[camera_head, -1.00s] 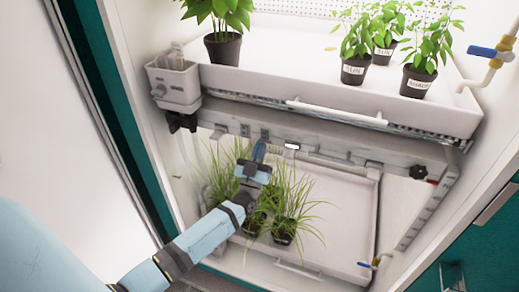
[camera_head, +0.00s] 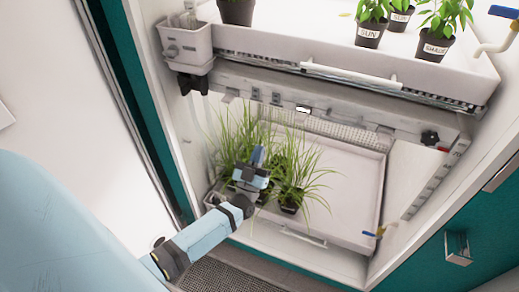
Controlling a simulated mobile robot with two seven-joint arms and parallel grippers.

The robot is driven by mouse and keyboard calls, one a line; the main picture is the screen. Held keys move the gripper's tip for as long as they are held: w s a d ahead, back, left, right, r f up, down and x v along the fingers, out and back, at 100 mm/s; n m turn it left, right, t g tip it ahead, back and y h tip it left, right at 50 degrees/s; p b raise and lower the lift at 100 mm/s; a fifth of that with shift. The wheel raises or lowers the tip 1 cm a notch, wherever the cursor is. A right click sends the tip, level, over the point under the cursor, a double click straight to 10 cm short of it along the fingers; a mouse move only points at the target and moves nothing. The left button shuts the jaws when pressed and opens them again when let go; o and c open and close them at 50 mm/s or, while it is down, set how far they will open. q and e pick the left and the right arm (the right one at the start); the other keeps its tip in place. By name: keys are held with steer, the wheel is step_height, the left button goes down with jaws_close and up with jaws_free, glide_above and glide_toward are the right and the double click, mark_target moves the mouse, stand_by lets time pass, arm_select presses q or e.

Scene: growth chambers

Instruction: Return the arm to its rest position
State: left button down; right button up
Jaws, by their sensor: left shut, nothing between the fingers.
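My left arm comes in from the lower left, light blue with dark joints. My left gripper (camera_head: 256,158) is shut and empty, in front of the grassy plants (camera_head: 236,142) on the lower tray (camera_head: 340,190). It covers part of them; I cannot tell whether it touches the leaves. Another grassy plant in a dark pot (camera_head: 289,206) stands just right of the gripper. My right gripper does not show.
An upper tray (camera_head: 290,48) with a white handle (camera_head: 350,75) holds potted leafy plants, some labelled SUN (camera_head: 369,33) and SHADE (camera_head: 435,48). A grey bin (camera_head: 187,48) hangs at its left. Blue-handled taps and teal panels (camera_head: 440,235) flank the chamber. The lower tray's right part is bare.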

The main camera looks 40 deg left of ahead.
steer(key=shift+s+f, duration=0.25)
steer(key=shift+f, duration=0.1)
arm_select(q)
steer(key=s+d+f+m+g+h, duration=0.55)
steer(key=s+d+f+h, duration=0.2)
steer(key=d+h, duration=0.2)
steer(key=s+d+f+g, duration=0.3)
steer(key=s+f+g, duration=0.15)
steer(key=s, duration=0.25)
steer(key=s+d+f+g, duration=0.3)
steer(key=s+d+g, duration=0.15)
steer(key=s, duration=0.25)
step_height(320, 180, up, 12)
steer(key=a+p, duration=0.1)
steer(key=p, duration=1.2)
steer(key=shift+w+a+f, duration=0.15)
steer(key=shift+a+f, duration=0.05)
steer(key=shift+a, duration=0.1)
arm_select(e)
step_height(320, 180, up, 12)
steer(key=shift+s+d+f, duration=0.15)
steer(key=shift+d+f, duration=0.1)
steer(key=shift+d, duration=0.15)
arm_select(q)
steer(key=shift+y, duration=0.25)
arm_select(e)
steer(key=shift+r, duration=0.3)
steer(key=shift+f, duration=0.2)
